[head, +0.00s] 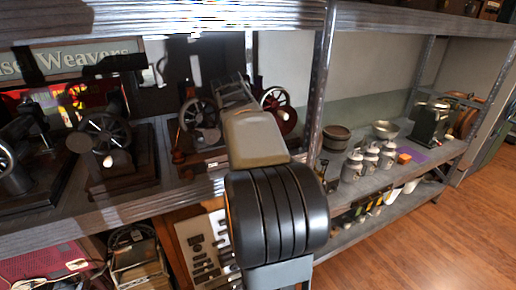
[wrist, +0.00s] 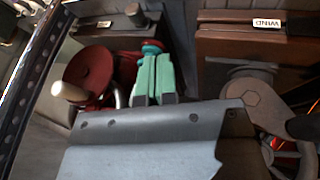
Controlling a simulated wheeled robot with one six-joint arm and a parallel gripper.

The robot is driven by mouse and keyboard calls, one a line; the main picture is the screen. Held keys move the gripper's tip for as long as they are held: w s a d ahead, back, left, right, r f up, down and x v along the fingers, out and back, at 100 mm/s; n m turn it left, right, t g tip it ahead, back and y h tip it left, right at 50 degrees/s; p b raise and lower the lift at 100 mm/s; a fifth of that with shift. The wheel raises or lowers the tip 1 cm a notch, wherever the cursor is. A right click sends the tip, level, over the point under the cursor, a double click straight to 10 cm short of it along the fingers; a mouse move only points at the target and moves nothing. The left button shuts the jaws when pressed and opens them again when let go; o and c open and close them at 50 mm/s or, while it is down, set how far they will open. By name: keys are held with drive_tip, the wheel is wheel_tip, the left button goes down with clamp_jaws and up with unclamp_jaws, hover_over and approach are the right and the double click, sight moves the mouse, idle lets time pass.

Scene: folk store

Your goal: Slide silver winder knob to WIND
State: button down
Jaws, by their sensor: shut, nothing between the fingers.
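In the wrist view, my gripper (wrist: 154,66) is shut, its two teal fingers side by side with nothing between them. It is over the red-wheeled winder (wrist: 92,72), whose pale handle sticks out to the left. To the right is a winder with a grey wheel (wrist: 256,98), apparently the silver one, on a brown base. A white WIND label (wrist: 253,24), upside down, is on that base, with a black block (wrist: 301,27) beside it. I cannot make out the silver winder's knob for certain. In the head view my arm hides the fingertips.
In the head view, more dark winders (head: 106,136) stand on the grey shelf (head: 165,205) at the left. A metal upright (head: 319,85) rises just right of my arm. Jars (head: 353,165) and a wooden bucket (head: 337,138) are beyond it. Wooden floor (head: 430,240) is clear at lower right.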

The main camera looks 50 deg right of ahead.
drive_tip(key=p+x, duration=0.1)
drive_tip(key=x, duration=0.5)
drive_tip(key=shift+w+f, duration=0.1)
drive_tip(key=shift+f, duration=0.05)
drive_tip(key=shift+s+d+f, duration=0.2)
drive_tip(key=shift+d+f, duration=0.05)
drive_tip(key=shift+d, duration=0.2)
drive_tip(key=shift+s+d+f, duration=0.2)
drive_tip(key=shift+d+f, duration=0.05)
drive_tip(key=shift+d, duration=0.2)
drive_tip(key=shift+s+d+f+p, duration=0.25)
drive_tip(key=shift+d+f+p, duration=0.15)
drive_tip(key=shift+d+f, duration=0.15)
drive_tip(key=shift+d+r, duration=0.1)
